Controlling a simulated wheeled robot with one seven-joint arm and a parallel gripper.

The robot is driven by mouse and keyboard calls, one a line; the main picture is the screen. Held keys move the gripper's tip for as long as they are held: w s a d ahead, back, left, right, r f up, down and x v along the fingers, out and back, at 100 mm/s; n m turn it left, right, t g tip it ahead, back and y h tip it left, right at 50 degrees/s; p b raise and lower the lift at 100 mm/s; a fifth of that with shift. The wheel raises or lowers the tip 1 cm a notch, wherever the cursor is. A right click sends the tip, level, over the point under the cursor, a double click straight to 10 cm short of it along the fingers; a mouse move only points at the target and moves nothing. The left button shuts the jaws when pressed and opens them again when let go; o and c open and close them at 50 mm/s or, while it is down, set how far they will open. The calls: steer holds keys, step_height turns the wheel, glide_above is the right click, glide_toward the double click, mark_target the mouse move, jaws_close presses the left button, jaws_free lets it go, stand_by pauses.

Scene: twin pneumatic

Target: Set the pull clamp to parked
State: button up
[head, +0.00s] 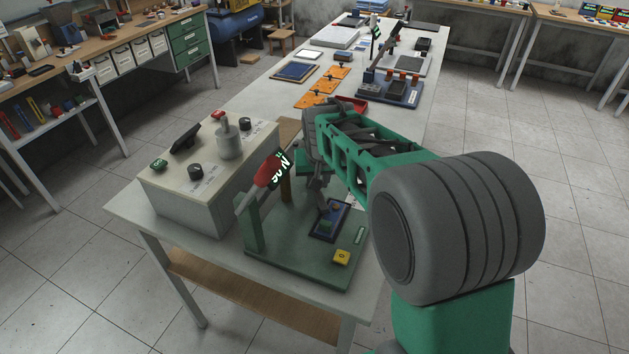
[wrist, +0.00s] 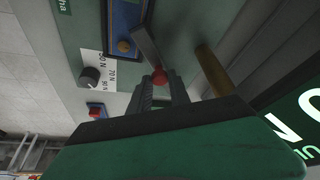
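In the wrist view a slanting grey lever (wrist: 146,45) with a red ball knob (wrist: 159,77) rises beside a blue plate (wrist: 113,22); it looks like the pull clamp. My gripper (wrist: 160,80) has its ribbed fingers on either side of the knob, with little gap. I cannot tell whether they press on it. In the head view my gripper (head: 318,183) points down over the green base board (head: 290,262), beside the blue plate (head: 326,224). The lever is not clear there, partly hidden by my gripper.
The wrist view shows a black dial (wrist: 91,76) with force marks. A yellow button (head: 341,257) sits at the board's front right. Orange plates (head: 325,87) lie farther along the table.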

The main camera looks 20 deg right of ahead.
steer(key=o, duration=0.4)
steer(key=shift+o, duration=0.2)
steer(key=b+v, duration=0.1)
steer(key=v, duration=0.6)
steer(key=shift+r, duration=0.45)
